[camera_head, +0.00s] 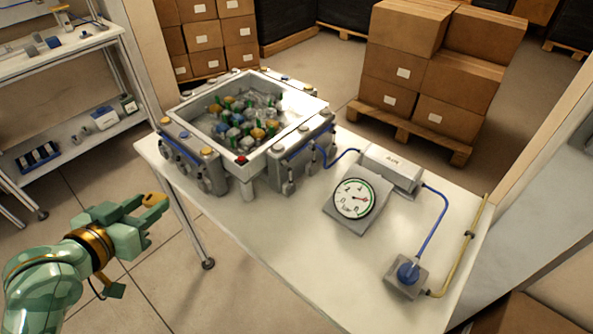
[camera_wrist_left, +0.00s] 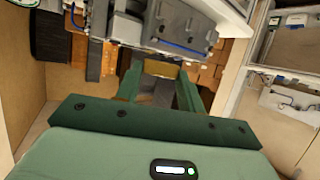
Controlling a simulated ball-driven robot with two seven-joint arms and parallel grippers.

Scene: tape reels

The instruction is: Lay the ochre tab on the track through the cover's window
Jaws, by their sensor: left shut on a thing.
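My left gripper (camera_head: 143,207) is shut on the ochre tab (camera_head: 153,199), which sticks out at its fingertips. The gripper is in the air, left of the white table and apart from it. In the left wrist view the tab (camera_wrist_left: 160,70) spans the gap between the two green fingers. On the table stands a grey machine (camera_head: 302,158) with a white-rimmed open box (camera_head: 212,142) holding several small coloured pieces. I cannot make out the track or the cover's window for certain. My right gripper is in neither view.
A round gauge (camera_head: 354,199), a grey air unit (camera_head: 391,167) and a blue knob on a grey block (camera_head: 408,272) stand on the table (camera_head: 285,240), joined by blue hoses. The table's front middle is clear. A shelf (camera_head: 75,140) stands left; stacked cartons (camera_head: 430,75) stand behind.

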